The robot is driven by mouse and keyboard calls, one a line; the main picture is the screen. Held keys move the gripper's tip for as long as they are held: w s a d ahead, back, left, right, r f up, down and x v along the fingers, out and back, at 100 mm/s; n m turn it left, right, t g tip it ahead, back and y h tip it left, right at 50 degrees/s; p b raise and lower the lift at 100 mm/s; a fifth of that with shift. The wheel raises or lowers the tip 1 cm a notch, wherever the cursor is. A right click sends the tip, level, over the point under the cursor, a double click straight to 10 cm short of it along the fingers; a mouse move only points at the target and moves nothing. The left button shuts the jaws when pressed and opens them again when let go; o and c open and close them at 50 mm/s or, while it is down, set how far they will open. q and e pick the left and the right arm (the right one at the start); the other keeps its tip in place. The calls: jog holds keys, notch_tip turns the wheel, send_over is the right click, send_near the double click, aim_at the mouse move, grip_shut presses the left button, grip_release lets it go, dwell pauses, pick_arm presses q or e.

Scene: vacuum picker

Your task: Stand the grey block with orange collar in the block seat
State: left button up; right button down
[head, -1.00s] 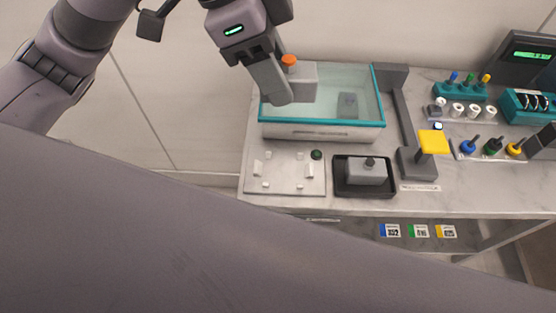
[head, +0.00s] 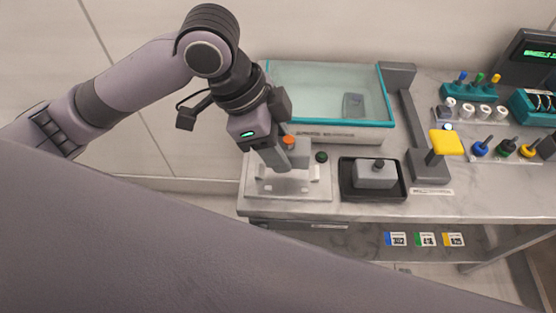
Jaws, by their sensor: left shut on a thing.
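The grey block with orange collar (head: 300,157) is in my left gripper (head: 279,166), which is shut on it. The block looks upright, with its collar on top, and the gripper hides part of it. It is over the pale plate with small white posts (head: 259,190), which looks like the block seat. I cannot tell whether the block touches the plate or is a little above it. My right gripper is not in view.
A teal-rimmed clear tank (head: 330,85) stands behind the plate. A black tray (head: 347,185) to the right holds a grey block with a dark knob (head: 376,175). A yellow-topped post (head: 446,143) stands further right. A dark green knob (head: 321,157) is close beside the held block.

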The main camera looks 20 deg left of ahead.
pick_arm(q)
notch_tip(320, 180, down, 4)
jog(key=shift+f+b, duration=0.15)
jog(key=shift+b, duration=0.35)
jog(key=o, duration=1.1)
jog(key=shift+f, duration=0.1)
